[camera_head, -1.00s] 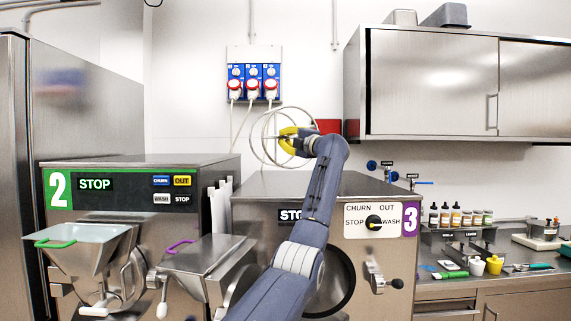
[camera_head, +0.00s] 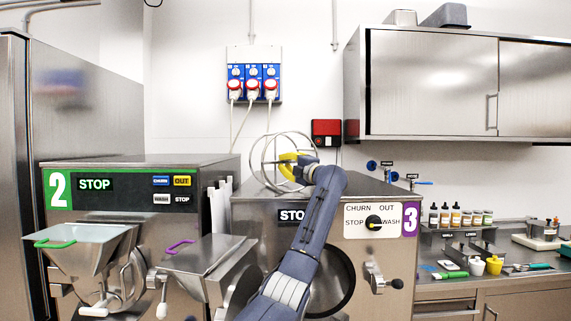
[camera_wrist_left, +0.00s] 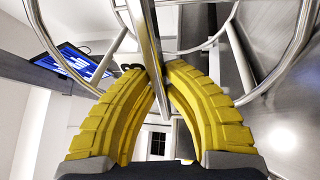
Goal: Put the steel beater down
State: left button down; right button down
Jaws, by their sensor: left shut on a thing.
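The steel beater (camera_head: 264,177) is an open frame of thin bent rods. In the head view it stands out to the left of my left gripper (camera_head: 287,165), over the steel top of machine 3 (camera_head: 372,183). The yellow fingers of my left gripper are shut on a straight bar of the beater (camera_wrist_left: 166,62) in the left wrist view, with curved rods on both sides. The beater's lower end is close to the machine top; I cannot tell whether it touches. My right gripper is in neither view.
Machine 2 (camera_head: 140,170) stands to the left, with hoppers at its front. A socket panel (camera_head: 254,75) with hanging cables is on the wall behind. A steel wall cabinet (camera_head: 430,85) hangs at the right, above a counter with bottles (camera_head: 455,217) and tools.

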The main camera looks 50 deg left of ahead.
pick_arm(q)
jog(key=c, duration=1.5)
grip_release()
jog(key=shift+f, duration=0.1)
jog(key=shift+c, duration=0.2)
